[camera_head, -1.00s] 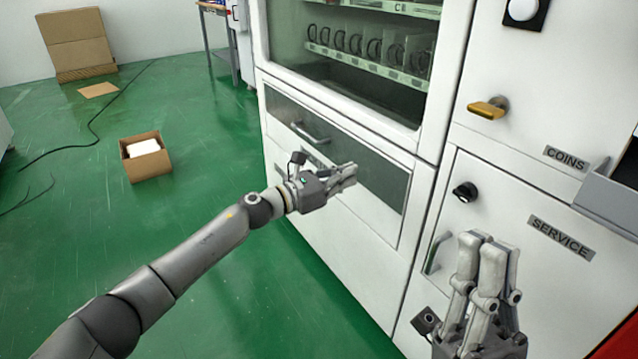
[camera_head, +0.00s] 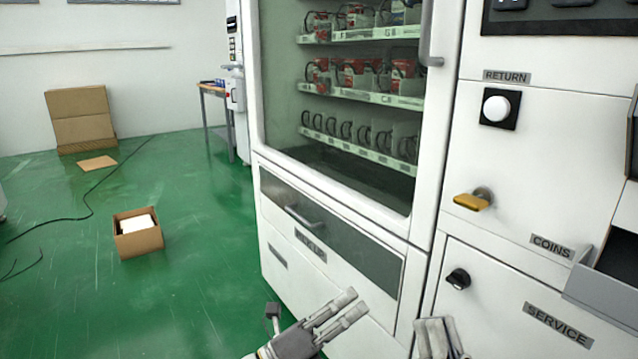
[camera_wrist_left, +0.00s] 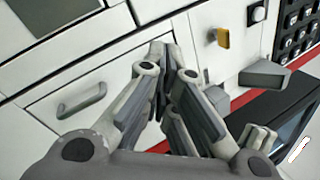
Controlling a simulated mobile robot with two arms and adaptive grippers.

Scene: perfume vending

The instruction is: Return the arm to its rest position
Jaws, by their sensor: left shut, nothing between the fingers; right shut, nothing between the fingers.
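My left gripper (camera_head: 335,309) is low in the head view, in front of the lower white panel of the vending machine (camera_head: 335,280). My right gripper (camera_head: 436,325) is at the bottom edge of the head view, in front of the service door (camera_head: 490,310). Only its finger ends show; they are close together and empty.
The pickup drawer with its handle (camera_head: 305,217) is closed. A coin tray (camera_head: 610,285) juts out at the right, and a yellow knob (camera_head: 472,201) sticks out above the service door.

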